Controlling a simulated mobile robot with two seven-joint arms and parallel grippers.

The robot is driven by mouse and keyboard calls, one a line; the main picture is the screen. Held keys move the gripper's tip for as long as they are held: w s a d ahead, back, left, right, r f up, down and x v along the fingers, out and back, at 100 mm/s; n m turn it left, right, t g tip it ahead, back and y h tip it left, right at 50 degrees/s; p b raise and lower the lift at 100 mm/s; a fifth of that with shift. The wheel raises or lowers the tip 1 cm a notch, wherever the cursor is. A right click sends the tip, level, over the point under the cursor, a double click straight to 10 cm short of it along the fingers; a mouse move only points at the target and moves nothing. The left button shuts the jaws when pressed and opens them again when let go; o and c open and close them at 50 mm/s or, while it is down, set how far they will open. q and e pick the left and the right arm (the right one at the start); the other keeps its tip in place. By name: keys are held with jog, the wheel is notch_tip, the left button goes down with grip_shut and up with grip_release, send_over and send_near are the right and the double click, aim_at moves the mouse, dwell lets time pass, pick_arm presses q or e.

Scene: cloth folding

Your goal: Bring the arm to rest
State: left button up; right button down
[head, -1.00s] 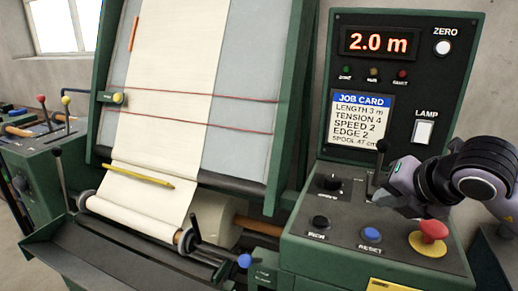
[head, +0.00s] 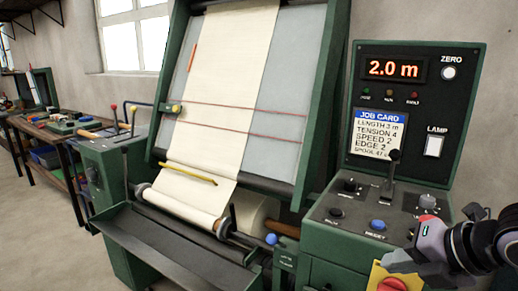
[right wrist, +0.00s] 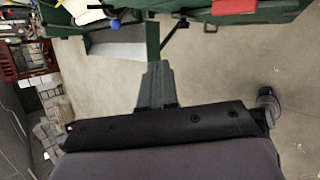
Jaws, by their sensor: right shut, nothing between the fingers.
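My right gripper (head: 400,262) is at the lower right of the head view, in front of the green control console (head: 322,243). Its fingers are shut and empty. It partly covers the console's front right corner. In the right wrist view the closed fingers (right wrist: 155,72) point away over bare floor, apart from the green machine at the top. My left gripper is not in view.
A red stop button (head: 392,285) on a yellow base is just below my right gripper. A black lever (head: 391,170) and blue button (head: 378,225) are on the console. The cloth machine (head: 310,110) stands left of it. Floor (right wrist: 225,80) below the hand is clear.

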jog(key=s+a+f+g+y, duration=0.1)
jog(key=s+a+y, duration=0.2)
jog(key=a+y, duration=0.35)
jog(key=s+a+g+y, duration=0.1)
jog(key=s+a+y, duration=0.1)
jog(key=a+y, duration=0.45)
jog(key=w+d+f+m+t+h+p, duration=0.1)
jog(key=d+f+m+t+h, duration=0.45)
jog(key=m, duration=0.55)
jog(key=d+f+m+t+h, duration=0.3)
jog(key=f+m+t+h, duration=0.35)
jog(key=f+m, duration=0.35)
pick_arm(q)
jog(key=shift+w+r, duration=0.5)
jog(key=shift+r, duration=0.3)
pick_arm(e)
jog(key=s+d+f+m+g+h, duration=0.1)
jog(key=s+f+m+g+h, duration=0.2)
jog(key=s+f+m+g, duration=0.3)
jog(key=s+f+g, duration=0.1)
jog(key=s+f, duration=0.4)
jog(key=f, duration=0.4)
jog(key=shift+d+m+h, duration=0.25)
jog(key=shift+m+h, duration=0.05)
